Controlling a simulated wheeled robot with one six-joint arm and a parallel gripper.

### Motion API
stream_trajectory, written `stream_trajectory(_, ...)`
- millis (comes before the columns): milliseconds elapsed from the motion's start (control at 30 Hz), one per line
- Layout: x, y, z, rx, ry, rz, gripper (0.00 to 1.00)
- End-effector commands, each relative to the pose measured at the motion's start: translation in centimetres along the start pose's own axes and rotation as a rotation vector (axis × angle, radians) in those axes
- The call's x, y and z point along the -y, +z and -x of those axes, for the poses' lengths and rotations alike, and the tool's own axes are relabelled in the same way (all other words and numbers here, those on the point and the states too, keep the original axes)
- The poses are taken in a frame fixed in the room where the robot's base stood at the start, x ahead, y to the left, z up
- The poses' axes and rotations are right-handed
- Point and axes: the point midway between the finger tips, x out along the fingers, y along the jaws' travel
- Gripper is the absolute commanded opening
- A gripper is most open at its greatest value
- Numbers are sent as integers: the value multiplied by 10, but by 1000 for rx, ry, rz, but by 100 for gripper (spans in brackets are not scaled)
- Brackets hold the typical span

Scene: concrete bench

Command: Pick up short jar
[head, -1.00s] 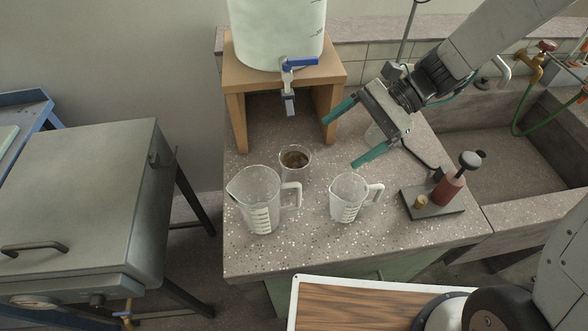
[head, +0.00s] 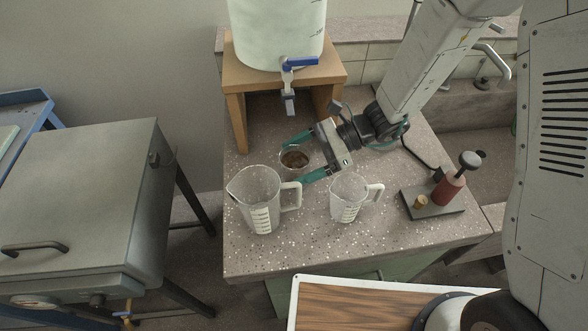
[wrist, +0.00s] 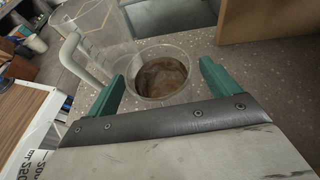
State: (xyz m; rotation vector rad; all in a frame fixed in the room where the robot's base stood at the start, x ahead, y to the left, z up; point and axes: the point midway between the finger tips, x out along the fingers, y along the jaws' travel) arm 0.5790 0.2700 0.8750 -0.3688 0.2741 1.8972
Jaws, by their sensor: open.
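The short jar (head: 294,159) is a small clear cup with brown contents, upright on the speckled bench behind the large measuring jug. My gripper (head: 299,160) is open at the jar, with one green finger on its far side and one on its near side. In the wrist view the jar (wrist: 159,76) stands between and slightly beyond the two green fingertips (wrist: 160,78). I see no closed contact on it. The jar's lower part is partly hidden in the head view by the near finger and the jug.
A large clear measuring jug (head: 258,203) stands close in front of the jar, its handle near my near finger. A smaller jug (head: 346,200) stands to the right. A wooden stand (head: 235,95) bears a tapped container (head: 278,35) behind.

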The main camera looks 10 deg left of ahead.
Motion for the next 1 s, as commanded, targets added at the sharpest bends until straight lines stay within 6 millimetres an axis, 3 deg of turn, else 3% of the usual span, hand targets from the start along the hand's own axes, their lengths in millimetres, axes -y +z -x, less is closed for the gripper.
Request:
stream_trajectory(100,0,0,-9,0,1,0,88)
stream_trajectory(333,0,0,-10,0,0,0,88)
stream_trajectory(500,0,0,-10,0,0,0,40)
stream_trajectory(533,0,0,-10,0,0,0,35)
stream_trajectory(1000,0,9,-6,0,-1,3,35)
